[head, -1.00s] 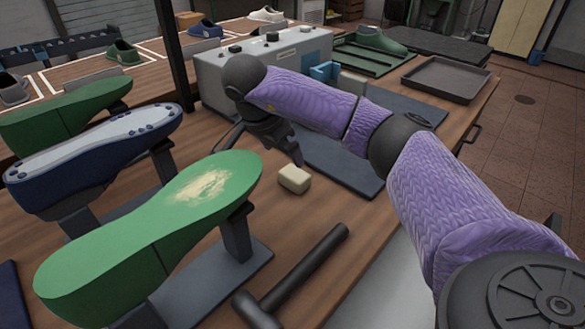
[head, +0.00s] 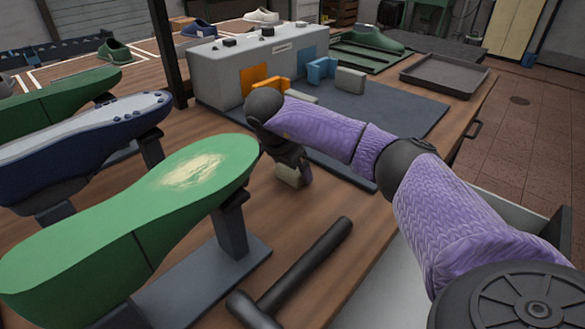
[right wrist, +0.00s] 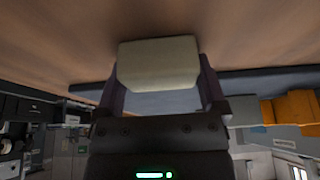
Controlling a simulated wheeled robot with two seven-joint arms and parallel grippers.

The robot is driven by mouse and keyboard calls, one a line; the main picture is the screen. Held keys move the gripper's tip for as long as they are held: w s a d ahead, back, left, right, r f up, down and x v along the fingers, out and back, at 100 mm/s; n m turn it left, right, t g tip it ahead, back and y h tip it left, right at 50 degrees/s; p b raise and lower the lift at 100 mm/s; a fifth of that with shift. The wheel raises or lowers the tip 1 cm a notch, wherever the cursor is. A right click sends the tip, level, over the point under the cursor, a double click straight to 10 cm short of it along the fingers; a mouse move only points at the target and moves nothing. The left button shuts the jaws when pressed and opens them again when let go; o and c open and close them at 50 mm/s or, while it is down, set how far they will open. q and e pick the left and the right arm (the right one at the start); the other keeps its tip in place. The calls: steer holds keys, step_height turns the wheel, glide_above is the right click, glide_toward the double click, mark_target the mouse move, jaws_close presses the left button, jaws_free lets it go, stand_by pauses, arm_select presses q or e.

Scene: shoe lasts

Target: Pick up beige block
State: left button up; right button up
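The beige block (head: 287,178) is on the wooden bench, to the right of the near green shoe last. My right gripper (head: 292,176) is down over it and hides part of it in the head view. In the right wrist view the block (right wrist: 158,63) sits between the two fingers of the gripper (right wrist: 160,85), one on each side. The fingers are very close to its sides, but I cannot tell whether they press on it. My left gripper is not in view.
The green last (head: 150,215) on its stand is close on the left. A dark hammer (head: 300,275) lies in front. A grey machine (head: 225,75) with orange and blue pads and a dark mat (head: 400,112) are behind. A grey tray (head: 445,78) is at the back right.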

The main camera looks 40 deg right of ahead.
steer(key=shift+c, duration=1.3)
steer(key=shift+r, duration=0.2)
step_height(320, 180, up, 10)
steer(key=p, duration=0.4)
steer(key=shift+f, duration=0.15)
steer(key=o, duration=0.7)
steer(key=c, duration=0.5)
steer(key=shift+s+f, duration=0.1)
